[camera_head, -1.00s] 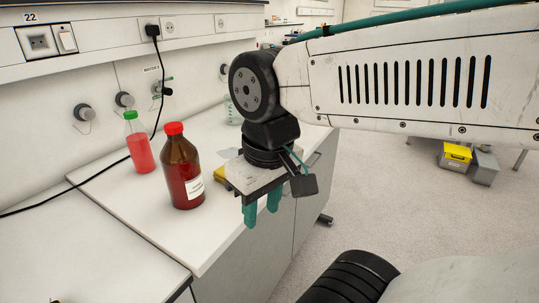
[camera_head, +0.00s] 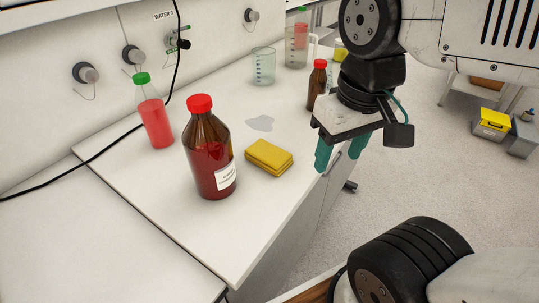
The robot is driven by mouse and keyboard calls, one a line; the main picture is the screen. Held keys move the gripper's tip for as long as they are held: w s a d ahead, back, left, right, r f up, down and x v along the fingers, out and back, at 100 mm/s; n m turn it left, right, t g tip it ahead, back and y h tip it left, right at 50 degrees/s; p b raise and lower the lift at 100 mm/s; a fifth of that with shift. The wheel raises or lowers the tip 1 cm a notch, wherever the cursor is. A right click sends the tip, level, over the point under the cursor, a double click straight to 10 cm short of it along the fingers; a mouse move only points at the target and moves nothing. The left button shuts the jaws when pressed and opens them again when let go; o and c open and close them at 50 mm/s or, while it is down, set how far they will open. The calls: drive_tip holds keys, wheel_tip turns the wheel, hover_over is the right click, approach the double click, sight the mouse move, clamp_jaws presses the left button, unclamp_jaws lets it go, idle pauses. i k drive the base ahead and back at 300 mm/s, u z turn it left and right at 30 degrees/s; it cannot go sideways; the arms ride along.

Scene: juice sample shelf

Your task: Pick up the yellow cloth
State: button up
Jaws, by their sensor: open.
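The yellow cloth (camera_head: 269,157) lies folded flat on the white bench, right of the large brown bottle with a red cap (camera_head: 209,148). My gripper (camera_head: 342,150) is to the right of the cloth, near the bench's front edge, with its two green fingers pointing down. The fingers are apart and nothing shows between them. The cloth is in full view and the gripper does not touch it.
A small spill (camera_head: 260,123) lies behind the cloth. A clear bottle of red liquid with a green cap (camera_head: 154,112) stands at left. A glass beaker (camera_head: 263,66) and a small brown bottle (camera_head: 317,85) stand farther back. The bench (camera_head: 200,235) is bare in front.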

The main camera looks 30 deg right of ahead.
sight(273, 159)
drive_tip(key=u, duration=2)
drive_tip(key=k, duration=0.55)
drive_tip(key=z, duration=1.6)
